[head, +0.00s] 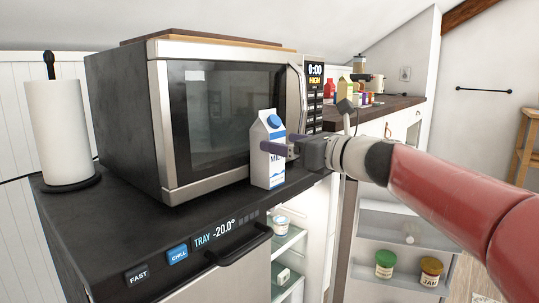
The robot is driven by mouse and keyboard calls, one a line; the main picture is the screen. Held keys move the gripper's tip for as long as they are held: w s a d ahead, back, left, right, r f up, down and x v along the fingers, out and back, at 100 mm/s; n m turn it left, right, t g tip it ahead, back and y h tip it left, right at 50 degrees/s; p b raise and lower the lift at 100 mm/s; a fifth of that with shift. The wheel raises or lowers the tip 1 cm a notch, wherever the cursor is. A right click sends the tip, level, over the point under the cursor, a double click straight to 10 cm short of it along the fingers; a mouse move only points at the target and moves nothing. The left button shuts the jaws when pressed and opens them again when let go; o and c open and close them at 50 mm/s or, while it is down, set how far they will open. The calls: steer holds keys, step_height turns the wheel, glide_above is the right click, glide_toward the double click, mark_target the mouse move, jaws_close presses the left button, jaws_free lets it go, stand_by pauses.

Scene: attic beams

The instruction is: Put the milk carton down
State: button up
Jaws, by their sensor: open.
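The milk carton (268,168) is white and blue with a blue cap. It stands upright on the dark top of the fridge unit (130,225), in front of the microwave (215,115), close to the top's front right edge. My gripper (276,148) reaches in from the right at the carton's upper half. A purplish finger crosses the carton's front face. The jaws are open around or beside the carton; I cannot tell whether a finger touches it. The far finger is mostly hidden.
A paper towel roll (60,130) stands at the left of the unit's top. An open fridge compartment with jars shows below right. A counter (375,108) with several small items is behind. The top's front left is clear.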

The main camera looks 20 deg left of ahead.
mark_target(278, 141)
steer(key=x, duration=0.5)
steer(key=shift+s+p, duration=0.25)
steer(key=shift+p, duration=0.1)
steer(key=c, duration=1.3)
steer(key=shift+c, duration=1.3)
steer(key=shift+r, duration=0.1)
